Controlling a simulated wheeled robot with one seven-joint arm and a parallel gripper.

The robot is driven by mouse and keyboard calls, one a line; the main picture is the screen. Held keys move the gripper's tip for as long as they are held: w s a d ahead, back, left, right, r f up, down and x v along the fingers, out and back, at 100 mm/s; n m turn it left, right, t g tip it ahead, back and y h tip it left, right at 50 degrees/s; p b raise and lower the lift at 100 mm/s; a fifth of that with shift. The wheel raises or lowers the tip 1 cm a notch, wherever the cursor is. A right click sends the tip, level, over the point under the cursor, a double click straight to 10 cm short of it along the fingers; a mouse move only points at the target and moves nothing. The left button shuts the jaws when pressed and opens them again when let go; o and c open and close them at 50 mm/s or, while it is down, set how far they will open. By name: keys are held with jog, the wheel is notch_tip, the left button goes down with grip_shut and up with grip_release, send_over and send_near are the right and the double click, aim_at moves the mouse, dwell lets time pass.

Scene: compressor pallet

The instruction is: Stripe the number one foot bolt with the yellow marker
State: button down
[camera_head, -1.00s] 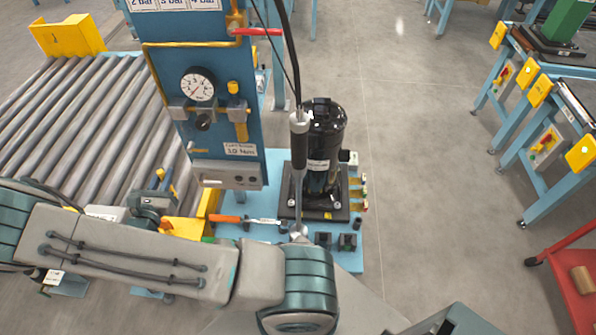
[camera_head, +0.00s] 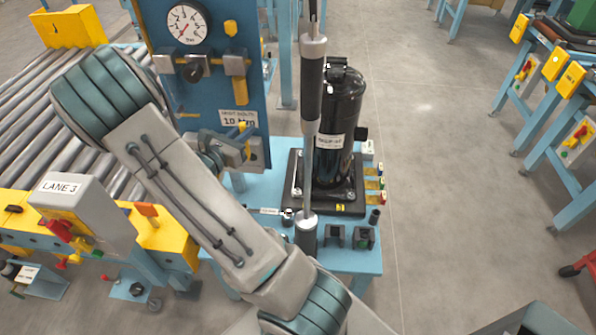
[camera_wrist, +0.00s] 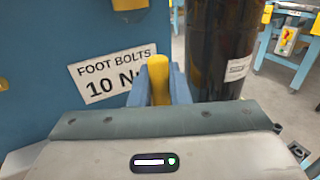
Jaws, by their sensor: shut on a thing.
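My gripper (camera_head: 243,148) is at the front of the blue panel, left of the compressor. In the wrist view its jaws (camera_wrist: 160,88) are shut on the yellow marker (camera_wrist: 158,75), which stands up between the fingers. The black compressor (camera_head: 340,110) stands upright on a dark square base plate (camera_head: 350,208) on the blue pallet (camera_head: 360,264). A small yellow tag (camera_head: 340,207) shows on the plate's front edge. The hanging tool hides part of the plate.
A hanging driver (camera_head: 311,85) stands before the compressor. The blue panel (camera_head: 200,95) bears a gauge (camera_head: 187,23) and a foot-bolts sign (camera_head: 238,119). Dark blocks (camera_head: 334,236) sit at the pallet front.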

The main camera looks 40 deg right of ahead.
jog(key=s+d+f+m+g+b, duration=0.1)
jog(key=s+d+f+g+b, duration=0.1)
jog(key=d+f+b, duration=0.4)
jog(key=s+d+f+m+g+b, duration=0.1)
jog(key=s+d+f+b, duration=0.3)
jog(key=b, duration=0.9)
jog(key=shift+s+d+f+m+g+h, duration=0.3)
jog(key=shift+d+f+g, duration=0.2)
jog(key=shift+d+f, duration=1.7)
jog(key=shift+a+f, duration=0.35)
jog(key=shift+a, duration=0.1)
jog(key=shift+f+b, duration=1.45)
jog(key=shift+f, duration=0.6)
jog(key=shift+f+b, duration=0.35)
jog(key=shift+f, duration=0.15)
jog(key=shift+r+p, duration=2.15)
jog(key=shift+r, duration=0.35)
